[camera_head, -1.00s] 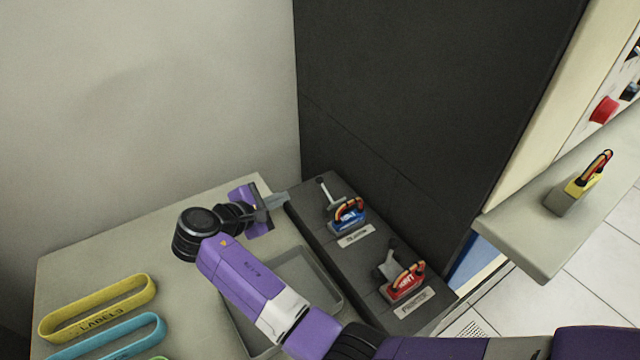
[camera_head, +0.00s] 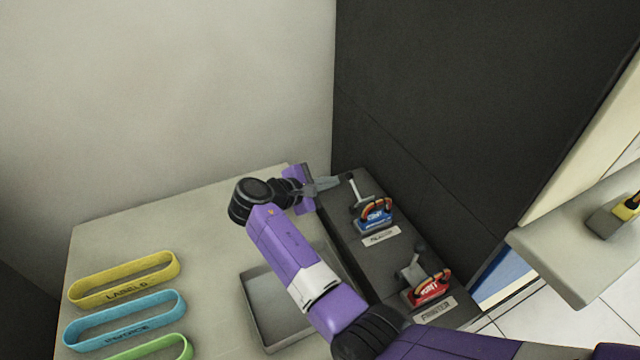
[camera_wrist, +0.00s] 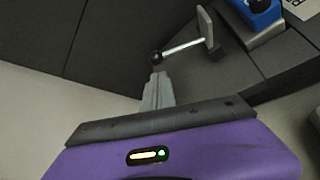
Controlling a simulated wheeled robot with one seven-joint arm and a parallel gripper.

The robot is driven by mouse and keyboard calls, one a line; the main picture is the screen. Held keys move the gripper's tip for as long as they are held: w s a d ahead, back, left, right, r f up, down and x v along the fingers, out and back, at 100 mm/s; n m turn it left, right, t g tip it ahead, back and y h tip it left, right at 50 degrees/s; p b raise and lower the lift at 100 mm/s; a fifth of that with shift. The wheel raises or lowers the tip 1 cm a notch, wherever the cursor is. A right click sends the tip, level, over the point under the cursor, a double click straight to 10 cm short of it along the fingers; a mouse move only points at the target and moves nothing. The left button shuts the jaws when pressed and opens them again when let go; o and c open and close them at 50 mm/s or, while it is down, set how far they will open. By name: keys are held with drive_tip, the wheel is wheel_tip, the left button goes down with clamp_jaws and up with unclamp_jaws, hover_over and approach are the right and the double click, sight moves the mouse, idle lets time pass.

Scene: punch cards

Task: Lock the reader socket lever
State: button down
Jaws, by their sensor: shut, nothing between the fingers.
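The reader socket, with a blue plug block (camera_head: 375,217) and an orange cable loop, sits on the far part of the dark bench unit. Its lever (camera_head: 357,191) stands up with a dark knob on top, to the left of the blue plug. In the wrist view the lever is a silver rod (camera_wrist: 183,47) with a black ball knob (camera_wrist: 156,57), fixed to a grey bracket. My gripper (camera_head: 346,178) is shut and empty. Its fingertips (camera_wrist: 158,76) are right by the knob; I cannot tell whether they touch it.
A second socket with a red plug (camera_head: 428,290) labelled PRINTER stands nearer on the same unit. A grey tray (camera_head: 262,318) lies under my arm. Yellow, blue and green oval bins (camera_head: 125,280) stand left. A dark wall panel (camera_head: 450,110) rises behind. A yellow plug (camera_head: 627,207) is on the right shelf.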

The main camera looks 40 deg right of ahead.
sight(337, 190)
drive_tip(key=shift+x, duration=1.75)
drive_tip(key=shift+r, duration=0.15)
